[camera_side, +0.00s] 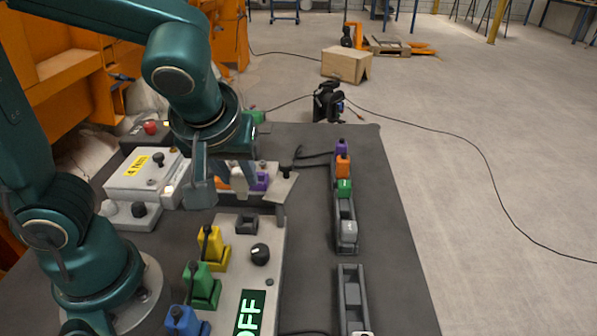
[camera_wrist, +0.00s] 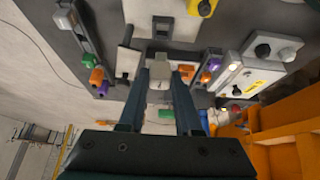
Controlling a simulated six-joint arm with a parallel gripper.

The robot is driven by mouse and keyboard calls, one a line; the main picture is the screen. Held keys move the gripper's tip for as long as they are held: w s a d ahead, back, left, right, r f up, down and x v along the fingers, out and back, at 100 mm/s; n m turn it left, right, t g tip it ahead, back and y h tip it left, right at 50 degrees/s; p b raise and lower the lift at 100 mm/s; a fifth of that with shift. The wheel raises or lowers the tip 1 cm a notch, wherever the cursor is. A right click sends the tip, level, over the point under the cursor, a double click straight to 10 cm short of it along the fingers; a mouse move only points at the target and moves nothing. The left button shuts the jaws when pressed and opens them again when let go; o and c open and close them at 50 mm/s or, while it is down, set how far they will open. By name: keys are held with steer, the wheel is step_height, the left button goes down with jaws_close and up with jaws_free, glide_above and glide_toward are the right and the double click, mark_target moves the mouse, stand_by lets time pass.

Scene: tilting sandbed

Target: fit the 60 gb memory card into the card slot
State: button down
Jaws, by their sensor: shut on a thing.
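My gripper (camera_wrist: 160,84) is shut on a pale grey block (camera_wrist: 160,76), taken to be the memory card. The block sits between the fingertips in the wrist view; its label is too small to read. A dark square socket, probably the card slot, lies on the light grey panel, in the side view (camera_side: 247,223) and in the wrist view (camera_wrist: 162,27). The gripper is beyond it in the side view, with block and socket apart.
A dark rack (camera_side: 337,205) with purple, orange, green and grey pieces stands on the right. Yellow (camera_side: 212,247), green (camera_side: 201,285) and blue (camera_side: 183,320) plugs and a black knob (camera_side: 260,254) stand near the socket. A white box (camera_side: 143,178) is at left.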

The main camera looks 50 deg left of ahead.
mark_target(242, 197)
steer(key=shift+f, duration=0.1)
steer(key=shift+f, duration=2.05)
steer(key=shift+f, duration=1.25)
steer(key=c, duration=0.5)
jaws_free()
steer(key=shift+o, duration=0.2)
steer(key=o, duration=0.4)
